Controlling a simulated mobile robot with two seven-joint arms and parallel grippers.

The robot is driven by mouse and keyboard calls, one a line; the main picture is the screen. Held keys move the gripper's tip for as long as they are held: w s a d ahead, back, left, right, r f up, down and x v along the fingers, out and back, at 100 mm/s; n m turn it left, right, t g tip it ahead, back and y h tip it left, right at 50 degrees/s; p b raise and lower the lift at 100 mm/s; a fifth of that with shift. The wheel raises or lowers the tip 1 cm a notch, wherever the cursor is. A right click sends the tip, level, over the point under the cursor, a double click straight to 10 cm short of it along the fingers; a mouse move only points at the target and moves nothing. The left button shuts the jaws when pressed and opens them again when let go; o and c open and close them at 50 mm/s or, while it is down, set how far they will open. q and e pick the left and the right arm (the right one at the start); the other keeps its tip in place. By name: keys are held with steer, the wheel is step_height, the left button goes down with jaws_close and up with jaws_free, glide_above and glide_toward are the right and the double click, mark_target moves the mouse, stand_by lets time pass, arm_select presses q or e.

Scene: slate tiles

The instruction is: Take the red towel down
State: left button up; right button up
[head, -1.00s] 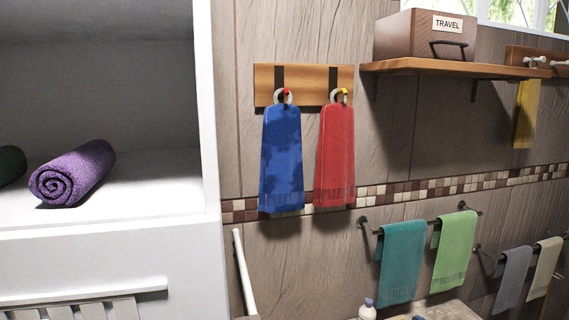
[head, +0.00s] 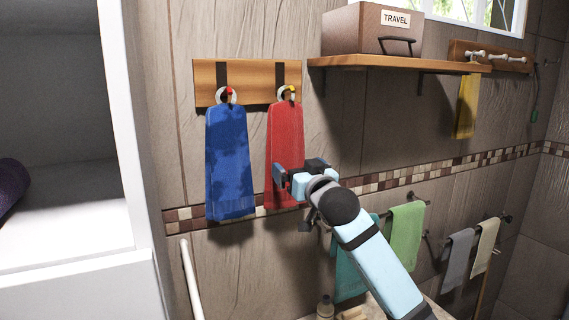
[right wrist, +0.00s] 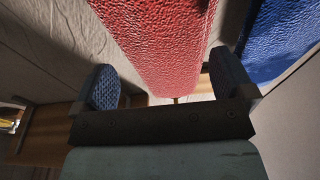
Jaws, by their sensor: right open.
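The red towel (head: 285,135) hangs from the right hook of a wooden board (head: 207,82) on the wall. Its top is at a white ring with a yellow spot. My right gripper (head: 297,174) is at the lower part of the red towel and covers some of its right edge. In the right wrist view the red towel (right wrist: 160,45) passes between the two spread blue fingers, with gaps at the sides. I cannot tell whether a finger touches it. My left gripper is not in view.
A blue towel (head: 228,160) hangs close on the left. A shelf (head: 400,64) with a TRAVEL box (head: 370,32) is at upper right. A teal towel (head: 345,275) and a green towel (head: 404,235) hang below right. A white cabinet (head: 125,150) stands left.

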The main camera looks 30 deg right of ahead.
mark_target(289, 163)
steer(key=w+p, duration=0.1)
steer(key=w, duration=0.2)
steer(key=w+p, duration=0.1)
steer(key=w, duration=0.1)
steer(key=shift+w+a+r+p, duration=0.1)
steer(key=shift+w+r+p, duration=0.2)
steer(key=shift+w, duration=0.2)
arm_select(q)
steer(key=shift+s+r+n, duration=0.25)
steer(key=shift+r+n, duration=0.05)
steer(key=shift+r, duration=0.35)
arm_select(e)
steer(key=shift+s, duration=0.1)
steer(key=shift+c, duration=0.8)
steer(key=c, duration=0.6)
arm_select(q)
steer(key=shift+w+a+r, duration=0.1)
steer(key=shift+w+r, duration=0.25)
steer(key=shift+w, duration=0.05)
arm_select(e)
steer(key=shift+c, duration=0.2)
